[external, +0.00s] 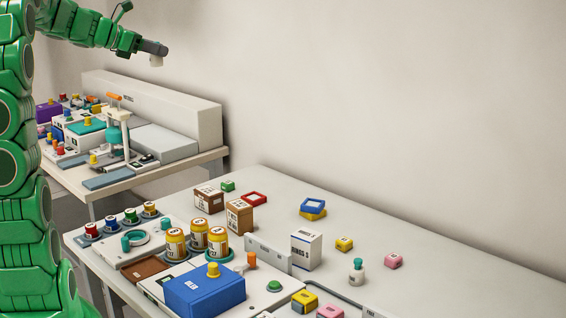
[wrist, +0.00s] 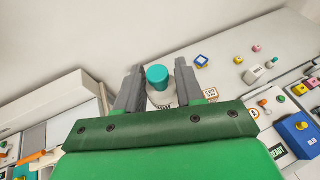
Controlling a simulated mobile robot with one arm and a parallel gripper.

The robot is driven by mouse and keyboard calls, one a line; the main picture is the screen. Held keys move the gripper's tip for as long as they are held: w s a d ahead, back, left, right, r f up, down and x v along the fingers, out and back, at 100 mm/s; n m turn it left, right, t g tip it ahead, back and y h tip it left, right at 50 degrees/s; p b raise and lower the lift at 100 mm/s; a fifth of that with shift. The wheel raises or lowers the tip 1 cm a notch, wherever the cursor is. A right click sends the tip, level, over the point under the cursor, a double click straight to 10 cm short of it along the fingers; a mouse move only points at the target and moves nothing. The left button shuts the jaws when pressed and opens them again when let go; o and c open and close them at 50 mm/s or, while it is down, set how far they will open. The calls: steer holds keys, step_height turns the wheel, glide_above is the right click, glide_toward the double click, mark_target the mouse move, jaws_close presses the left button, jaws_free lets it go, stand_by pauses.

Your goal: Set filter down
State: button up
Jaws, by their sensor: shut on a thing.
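My gripper (external: 155,50) is high above the back table, against the wall. It is shut on a small pale piece, taken to be the filter (external: 156,61), which hangs clear of any surface. In the wrist view, my gripper (wrist: 158,68) has its two grey fingers on either side of this filter (wrist: 161,97). There it shows a round teal top (wrist: 157,77) and a whitish body with dark print. Its lower part is partly hidden by the green gripper body.
The back table (external: 140,181) carries a white console (external: 160,105), a teal-and-white press (external: 118,135) and several small boxes. The front table (external: 455,255) holds a blue box (external: 205,292), yellow jars (external: 197,235) and a white carton (external: 305,250). Its right rear is clear.

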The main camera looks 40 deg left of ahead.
step_height(320, 180, down, 30)
steer(key=w+a+f, duration=0.2)
steer(key=w+f, duration=0.1)
steer(key=w, duration=0.1)
steer(key=w+a+f, duration=0.2)
steer(key=w+f, duration=0.1)
steer(key=w+a+f, duration=0.2)
steer(key=w+f, duration=0.1)
steer(key=w, duration=0.1)
steer(key=shift+w+a+f, duration=0.2)
steer(key=shift+w+a, duration=0.05)
steer(key=shift+w, duration=0.05)
steer(key=shift+w+a+f, duration=0.1)
steer(key=shift+w+f, duration=0.2)
steer(key=shift+f, duration=0.15)
steer(key=shift+a+f, duration=0.1)
steer(key=shift+f, duration=1.4)
steer(key=shift+f, duration=0.15)
steer(key=o, duration=1.1)
